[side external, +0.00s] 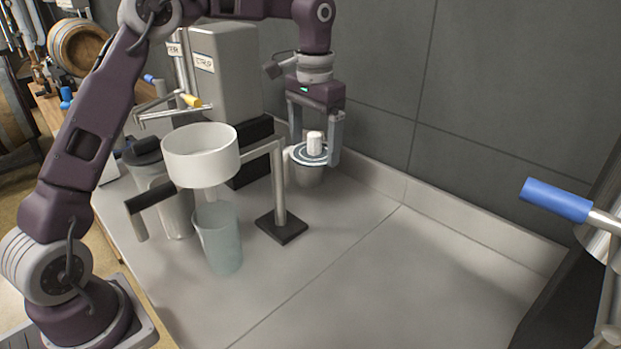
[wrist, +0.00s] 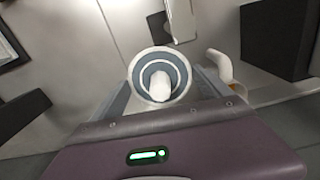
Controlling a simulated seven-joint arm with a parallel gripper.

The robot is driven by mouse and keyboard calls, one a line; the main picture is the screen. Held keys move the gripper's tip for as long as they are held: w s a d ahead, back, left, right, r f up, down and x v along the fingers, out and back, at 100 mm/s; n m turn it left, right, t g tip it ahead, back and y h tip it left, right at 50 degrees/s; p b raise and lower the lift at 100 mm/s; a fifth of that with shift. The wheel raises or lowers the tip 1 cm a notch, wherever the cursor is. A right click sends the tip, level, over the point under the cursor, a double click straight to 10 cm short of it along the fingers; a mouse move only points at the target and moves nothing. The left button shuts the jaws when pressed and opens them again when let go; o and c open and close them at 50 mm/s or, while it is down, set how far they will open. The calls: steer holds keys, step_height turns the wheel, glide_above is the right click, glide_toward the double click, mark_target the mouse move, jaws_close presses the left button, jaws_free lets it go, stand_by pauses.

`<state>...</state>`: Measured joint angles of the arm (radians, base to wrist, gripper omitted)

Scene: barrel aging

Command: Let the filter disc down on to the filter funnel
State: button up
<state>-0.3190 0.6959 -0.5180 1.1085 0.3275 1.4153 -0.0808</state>
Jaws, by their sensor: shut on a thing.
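The filter disc (side external: 309,158) is a flat dark and pale ringed disc with a white upright knob. My gripper (side external: 315,149) straddles it, with one finger on either side, shut on it. In the wrist view the disc (wrist: 143,67) lies between the finger ends, its rings and knob facing the camera. The filter funnel (side external: 200,158) is a wide white round bowl held on a metal stand, to the left of my gripper and apart from it. Its inside bottom is hidden. I cannot make out the funnel in the wrist view.
A clear beaker (side external: 219,240) stands below the funnel. The stand (side external: 279,190) rises between funnel and gripper. A grey machine (side external: 225,75) is behind. The right worktop (side external: 390,270) is clear.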

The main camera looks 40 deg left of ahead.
steer(key=shift+w+a+r+n, duration=0.4)
steer(key=shift+w+a, duration=0.15)
steer(key=shift+a, duration=0.15)
steer(key=r, duration=0.3)
steer(key=shift+w+d+r, duration=0.1)
steer(key=shift+w+d, duration=0.1)
steer(key=shift+d, duration=0.1)
steer(key=s+r, duration=0.1)
steer(key=s+a+r, duration=0.1)
steer(key=r, duration=0.1)
steer(key=shift+s, duration=0.25)
steer(key=s+a+r, duration=0.1)
steer(key=s+r, duration=0.3)
steer(key=s, duration=0.6)
steer(key=s+a+r, duration=0.1)
steer(key=s+r, duration=0.4)
steer(key=s, duration=0.5)
steer(key=shift+s+a+r, duration=0.15)
steer(key=shift+a+r, duration=0.05)
steer(key=shift+f, duration=2.4)
steer(key=shift+f, duration=0.6)
